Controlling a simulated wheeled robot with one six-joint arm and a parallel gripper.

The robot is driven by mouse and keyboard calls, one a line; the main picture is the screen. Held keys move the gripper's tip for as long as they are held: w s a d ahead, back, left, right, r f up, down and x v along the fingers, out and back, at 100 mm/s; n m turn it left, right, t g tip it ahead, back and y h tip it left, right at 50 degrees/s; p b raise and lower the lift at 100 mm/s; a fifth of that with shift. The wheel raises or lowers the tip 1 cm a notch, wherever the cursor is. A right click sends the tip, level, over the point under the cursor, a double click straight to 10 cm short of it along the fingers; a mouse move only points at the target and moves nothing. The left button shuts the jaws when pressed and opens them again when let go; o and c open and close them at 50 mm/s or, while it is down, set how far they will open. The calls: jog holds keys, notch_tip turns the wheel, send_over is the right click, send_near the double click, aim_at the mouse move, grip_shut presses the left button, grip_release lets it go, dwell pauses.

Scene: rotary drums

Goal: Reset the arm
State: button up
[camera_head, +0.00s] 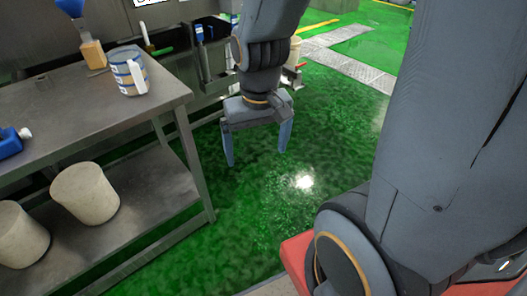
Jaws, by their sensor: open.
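My gripper (256,156) hangs pointing down over the green floor, to the right of the steel table. Its two blue-grey fingers are spread wide apart with nothing between them. My arm comes down from the top of the picture to the gripper, and a large arm link fills the right side. The gripper is apart from the table (75,119) and from everything on it.
Dark holders with tools (203,60) are behind. The green floor (300,200) is clear.

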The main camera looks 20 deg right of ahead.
jog(key=shift+s+d+r+n+g, duration=0.15)
jog(key=shift+s+n+g, duration=0.1)
jog(key=shift+s, duration=0.4)
jog(key=shift+s+d+r+n+g, duration=0.15)
jog(key=shift+s+g, duration=0.1)
jog(key=shift+s, duration=0.4)
dwell(0.4)
